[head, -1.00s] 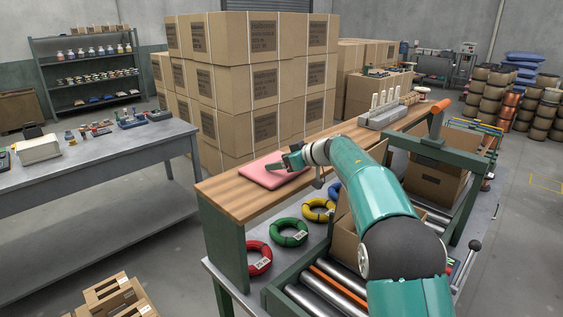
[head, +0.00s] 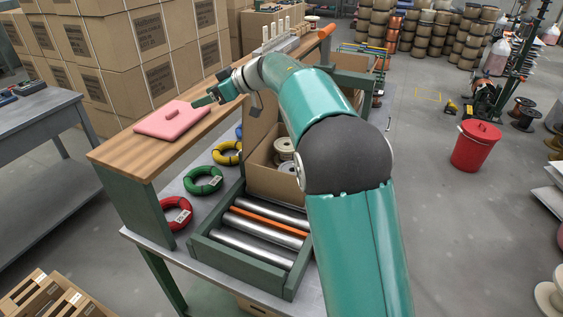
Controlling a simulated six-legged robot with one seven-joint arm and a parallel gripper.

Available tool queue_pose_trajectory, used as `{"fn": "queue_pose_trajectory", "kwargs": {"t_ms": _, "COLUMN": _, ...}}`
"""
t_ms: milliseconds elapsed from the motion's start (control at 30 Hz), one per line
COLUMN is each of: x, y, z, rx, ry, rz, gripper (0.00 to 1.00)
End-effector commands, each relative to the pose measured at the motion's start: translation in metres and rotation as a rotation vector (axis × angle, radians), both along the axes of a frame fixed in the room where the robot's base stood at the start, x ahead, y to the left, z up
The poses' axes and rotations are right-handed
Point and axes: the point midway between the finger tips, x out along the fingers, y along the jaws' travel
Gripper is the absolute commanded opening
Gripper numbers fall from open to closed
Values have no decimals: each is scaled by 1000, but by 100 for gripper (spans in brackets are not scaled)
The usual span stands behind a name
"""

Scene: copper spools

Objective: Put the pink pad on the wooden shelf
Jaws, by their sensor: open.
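The pink pad (head: 165,124) lies flat on the wooden shelf (head: 121,151), near the shelf's near left end. A small raised tab shows on the pad's top. My gripper (head: 202,100) is open and empty, just beyond the pad's far right corner in the picture. Its fingers point left toward the pad and appear a little apart from it; the exact height gap is hard to judge. The wrist hides part of the shelf behind it.
Below the shelf, red (head: 178,214), green (head: 203,181) and yellow (head: 227,152) coils lie on the grey bench. An open cardboard box (head: 262,165) with spools stands by the rollers (head: 240,247). A white pegged rack (head: 277,38) occupies the shelf's far end. Stacked cartons (head: 130,60) stand behind.

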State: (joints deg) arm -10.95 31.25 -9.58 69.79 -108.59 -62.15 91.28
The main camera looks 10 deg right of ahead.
Motion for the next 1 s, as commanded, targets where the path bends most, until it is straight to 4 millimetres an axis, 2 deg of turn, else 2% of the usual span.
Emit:
{"fn": "queue_pose_trajectory", "kwargs": {"t_ms": 67, "x": 0, "y": -1, "z": 5, "rx": 8, "ry": -14, "rz": -11, "gripper": 68}}
{"fn": "queue_pose_trajectory", "kwargs": {"t_ms": 133, "x": 0, "y": -6, "z": 20, "rx": 34, "ry": -55, "rz": -46, "gripper": 68}}
{"fn": "queue_pose_trajectory", "kwargs": {"t_ms": 267, "x": -1, "y": -30, "z": 72, "rx": 113, "ry": -200, "rz": -199, "gripper": 68}}
{"fn": "queue_pose_trajectory", "kwargs": {"t_ms": 300, "x": -3, "y": -43, "z": 90, "rx": 138, "ry": -251, "rz": -270, "gripper": 68}}
{"fn": "queue_pose_trajectory", "kwargs": {"t_ms": 400, "x": -16, "y": -82, "z": 128, "rx": 174, "ry": -353, "rz": -468, "gripper": 68}}
{"fn": "queue_pose_trajectory", "kwargs": {"t_ms": 500, "x": -38, "y": -126, "z": 150, "rx": 176, "ry": -402, "rz": -671, "gripper": 68}}
{"fn": "queue_pose_trajectory", "kwargs": {"t_ms": 567, "x": -56, "y": -152, "z": 154, "rx": 160, "ry": -405, "rz": -790, "gripper": 68}}
{"fn": "queue_pose_trajectory", "kwargs": {"t_ms": 667, "x": -94, "y": -193, "z": 147, "rx": 109, "ry": -367, "rz": -972, "gripper": 68}}
{"fn": "queue_pose_trajectory", "kwargs": {"t_ms": 767, "x": -141, "y": -227, "z": 124, "rx": 35, "ry": -277, "rz": -1123, "gripper": 68}}
{"fn": "queue_pose_trajectory", "kwargs": {"t_ms": 867, "x": -196, "y": -249, "z": 88, "rx": -55, "ry": -140, "rz": -1229, "gripper": 68}}
{"fn": "queue_pose_trajectory", "kwargs": {"t_ms": 900, "x": -220, "y": -255, "z": 70, "rx": -94, "ry": -74, "rz": -1257, "gripper": 68}}
{"fn": "queue_pose_trajectory", "kwargs": {"t_ms": 967, "x": -258, "y": -259, "z": 42, "rx": -152, "ry": 31, "rz": -1278, "gripper": 68}}
{"fn": "queue_pose_trajectory", "kwargs": {"t_ms": 1000, "x": -284, "y": -258, "z": 23, "rx": -189, "ry": 106, "rz": -1282, "gripper": 68}}
